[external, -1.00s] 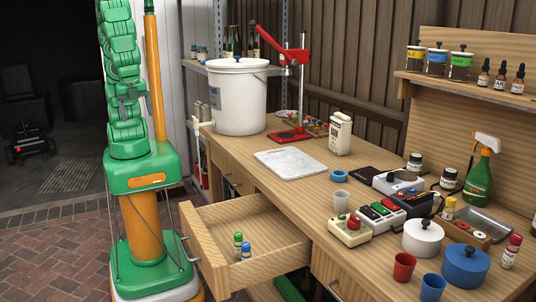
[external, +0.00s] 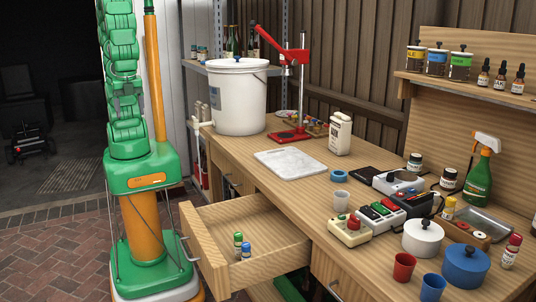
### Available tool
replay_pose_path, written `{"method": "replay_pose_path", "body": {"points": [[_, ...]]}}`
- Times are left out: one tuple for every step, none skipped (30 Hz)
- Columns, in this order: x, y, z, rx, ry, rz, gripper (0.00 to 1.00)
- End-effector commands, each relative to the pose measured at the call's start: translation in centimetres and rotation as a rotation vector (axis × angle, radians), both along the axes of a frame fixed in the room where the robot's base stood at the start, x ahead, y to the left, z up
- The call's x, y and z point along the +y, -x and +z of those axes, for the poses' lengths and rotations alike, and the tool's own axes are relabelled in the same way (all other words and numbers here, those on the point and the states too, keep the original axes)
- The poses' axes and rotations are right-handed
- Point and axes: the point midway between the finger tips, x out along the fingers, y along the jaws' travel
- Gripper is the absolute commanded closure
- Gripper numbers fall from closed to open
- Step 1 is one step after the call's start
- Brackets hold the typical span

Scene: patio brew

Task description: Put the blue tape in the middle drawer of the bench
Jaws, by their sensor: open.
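The bench's drawer in the middle (external: 205,254) is pulled out and open towards my base. Two small bottles, one with a green cap (external: 238,243) and one with a blue cap (external: 246,251), stand inside it; the rest of its visible floor is bare. My green arm rises at the left and runs out of the top of the picture. My gripper cannot be made out, and nothing of mine is near the tape.
A large white bucket (external: 238,97) and red stand (external: 290,136) are farther back.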

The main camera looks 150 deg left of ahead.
Motion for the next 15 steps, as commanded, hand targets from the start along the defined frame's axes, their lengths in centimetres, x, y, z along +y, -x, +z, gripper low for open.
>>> {"method": "replay_pose_path", "body": {"points": [[-0.1,-1.4,0.3,-0.004,0.019,-0.005,0.28],[0.0,-2.2,0.5,-0.007,0.022,-0.004,0.28],[0.3,-3.2,0.8,-0.014,0.024,-0.002,0.28],[0.5,-4.0,1.1,-0.019,0.027,0.002,0.28],[0.8,-4.8,1.2,-0.022,0.03,0.003,0.28],[1.1,-5.8,1.4,-0.024,0.032,0.006,0.28],[1.4,-6.5,1.5,-0.027,0.033,0.008,0.28],[1.7,-7.3,1.7,-0.032,0.034,0.012,0.28],[2.1,-8.3,2.0,-0.039,0.036,0.015,0.28],[2.4,-9.1,2.1,-0.043,0.037,0.019,0.28],[2.8,-9.8,2.2,-0.044,0.039,0.021,0.28],[3.2,-10.7,2.2,-0.046,0.042,0.024,0.28],[3.6,-11.5,2.3,-0.05,0.043,0.027,0.28],[4.0,-12.2,2.5,-0.055,0.044,0.03,0.28],[4.5,-13.2,2.6,-0.061,0.046,0.034,0.28]]}}
